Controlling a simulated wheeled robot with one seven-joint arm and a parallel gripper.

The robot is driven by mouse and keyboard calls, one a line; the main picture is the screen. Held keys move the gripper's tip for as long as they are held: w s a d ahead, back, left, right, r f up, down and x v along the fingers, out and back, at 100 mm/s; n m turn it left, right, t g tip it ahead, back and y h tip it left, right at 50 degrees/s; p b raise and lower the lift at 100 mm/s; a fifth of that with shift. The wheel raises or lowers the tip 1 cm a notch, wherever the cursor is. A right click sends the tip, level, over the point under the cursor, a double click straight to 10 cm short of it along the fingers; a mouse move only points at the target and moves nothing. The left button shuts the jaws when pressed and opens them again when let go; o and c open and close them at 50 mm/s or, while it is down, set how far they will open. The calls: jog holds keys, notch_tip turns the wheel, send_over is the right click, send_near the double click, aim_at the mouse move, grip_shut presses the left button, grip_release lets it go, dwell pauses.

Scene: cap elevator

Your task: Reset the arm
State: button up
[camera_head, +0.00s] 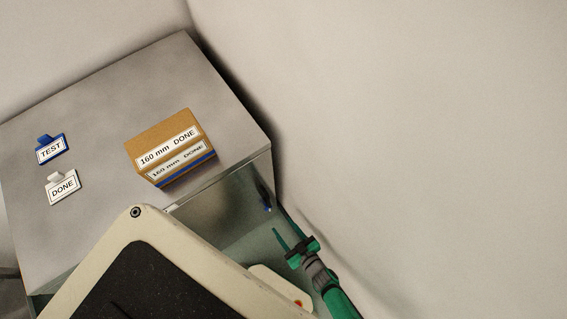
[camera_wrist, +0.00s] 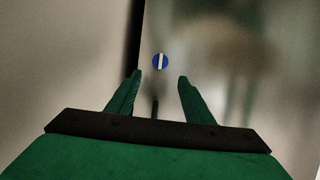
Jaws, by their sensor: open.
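My gripper (camera_head: 277,218) is at the lower middle of the head view, beside the right end of the cabinet's glossy front. Its green fingers are apart and nothing is between them. In the wrist view my gripper (camera_wrist: 160,76) shows both fingers spread, pointing at a glossy panel (camera_wrist: 215,40). A round blue piece with a white stripe (camera_wrist: 160,62) is on that panel, seen just beyond the gap between the fingertips. In the head view a small blue spot (camera_head: 267,209) shows near the fingertips. I cannot tell the exact distance to it.
A grey cabinet (camera_head: 95,95) bears a cardboard box (camera_head: 165,122) labelled "160 mm DONE", a blue TEST sign (camera_head: 51,149) and a white DONE sign (camera_head: 62,188). A plain wall (camera_head: 400,100) stands close on the right. Dark gap between cabinet and wall.

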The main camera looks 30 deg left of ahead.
dwell(0.4)
jog(key=s+d+r+m+t+h, duration=0.2)
jog(key=d+r+m+t+h, duration=0.1)
jog(key=r, duration=0.9)
jog(key=s+d+r+m+t+h, duration=0.1)
jog(key=d+r+m+t+h, duration=0.3)
jog(key=r, duration=0.8)
jog(key=s+d+r+m+t+h, duration=0.2)
jog(key=r+m+h, duration=0.3)
jog(key=r, duration=0.8)
jog(key=shift+s+d+m+t+h, duration=0.3)
jog(key=shift+d+m+t, duration=0.4)
jog(key=shift+d, duration=0.2)
